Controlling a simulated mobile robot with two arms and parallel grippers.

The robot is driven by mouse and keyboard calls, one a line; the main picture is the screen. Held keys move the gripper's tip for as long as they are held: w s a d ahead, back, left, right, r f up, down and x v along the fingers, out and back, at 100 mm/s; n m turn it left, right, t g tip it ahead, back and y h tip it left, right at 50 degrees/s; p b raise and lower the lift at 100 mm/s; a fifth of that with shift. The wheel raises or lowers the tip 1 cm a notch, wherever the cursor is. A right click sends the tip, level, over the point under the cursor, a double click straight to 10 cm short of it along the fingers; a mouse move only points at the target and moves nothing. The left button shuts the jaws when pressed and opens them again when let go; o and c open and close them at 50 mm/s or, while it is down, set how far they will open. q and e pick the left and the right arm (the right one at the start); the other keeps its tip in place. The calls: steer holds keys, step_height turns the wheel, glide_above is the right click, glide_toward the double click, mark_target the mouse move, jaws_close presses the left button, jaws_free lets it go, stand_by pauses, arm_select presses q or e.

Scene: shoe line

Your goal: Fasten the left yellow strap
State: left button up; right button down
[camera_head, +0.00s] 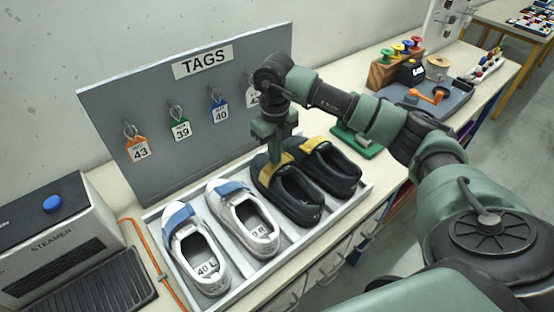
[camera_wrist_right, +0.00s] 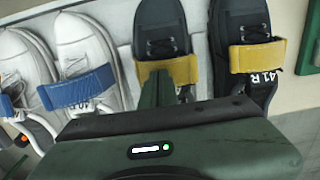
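The left yellow strap (camera_head: 285,159) is on the left black shoe (camera_head: 297,205), the third shoe from the left in the tray. It also shows in the right wrist view (camera_wrist_right: 184,69), crossing the shoe's front. My right gripper (camera_head: 273,158) points down at this strap and covers part of it. In the wrist view its green finger (camera_wrist_right: 157,92) stands in front of the strap's left half. I cannot tell whether the fingers are apart or hold the strap. The strap's fastening end is not clearly visible. My left gripper is not in view.
The right black shoe (camera_head: 338,173) has its own yellow strap (camera_head: 315,143) close on the right. Two white shoes with blue straps stand left in the grey tray (camera_head: 266,277). A tag board (camera_head: 165,110) rises behind. A steamer (camera_head: 52,240) is far left.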

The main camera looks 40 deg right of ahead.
steer(key=shift+f, duration=0.3)
steer(key=shift+r, duration=0.25)
step_height(320, 180, up, 9)
steer(key=p, duration=0.5)
steer(key=shift+p, duration=0.35)
steer(key=shift+f, duration=0.2)
